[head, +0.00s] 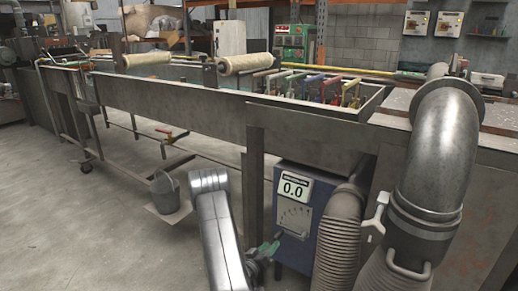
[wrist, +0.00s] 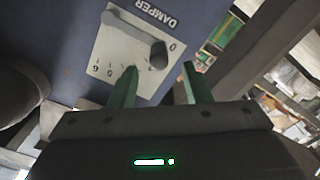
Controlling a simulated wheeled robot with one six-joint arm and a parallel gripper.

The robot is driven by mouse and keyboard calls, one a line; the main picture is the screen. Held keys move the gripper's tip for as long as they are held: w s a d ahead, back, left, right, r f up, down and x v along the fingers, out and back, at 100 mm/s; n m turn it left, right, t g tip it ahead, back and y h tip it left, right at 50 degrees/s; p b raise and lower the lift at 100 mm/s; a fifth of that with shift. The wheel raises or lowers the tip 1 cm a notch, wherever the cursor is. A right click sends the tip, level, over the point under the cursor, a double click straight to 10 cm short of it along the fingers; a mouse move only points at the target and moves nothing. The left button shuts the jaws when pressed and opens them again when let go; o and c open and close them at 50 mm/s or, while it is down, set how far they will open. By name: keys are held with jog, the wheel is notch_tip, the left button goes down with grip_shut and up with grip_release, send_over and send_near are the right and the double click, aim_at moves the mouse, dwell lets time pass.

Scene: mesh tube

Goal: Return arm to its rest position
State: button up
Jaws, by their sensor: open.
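My gripper (head: 268,247) is low in front of the blue box (head: 318,205), near its damper dial. In the wrist view its two green fingers (wrist: 159,68) are apart with nothing held between them. The dial plate (wrist: 112,50), marked "DAMPER" with a number scale, lies just beyond the fingertips. In the head view my arm (head: 218,230) rises and bends back down to the gripper.
A ribbed hose (head: 340,235) and a large metal duct (head: 437,150) stand right of the box. A long steel trough (head: 175,100) with coloured-handled valves (head: 310,84) runs behind. A bucket (head: 166,190) is left of my arm. Open floor (head: 70,215) lies left.

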aim_at(275, 240)
jog(key=b+x, duration=0.1)
jog(key=x, duration=0.6)
jog(key=shift+w+d, duration=0.15)
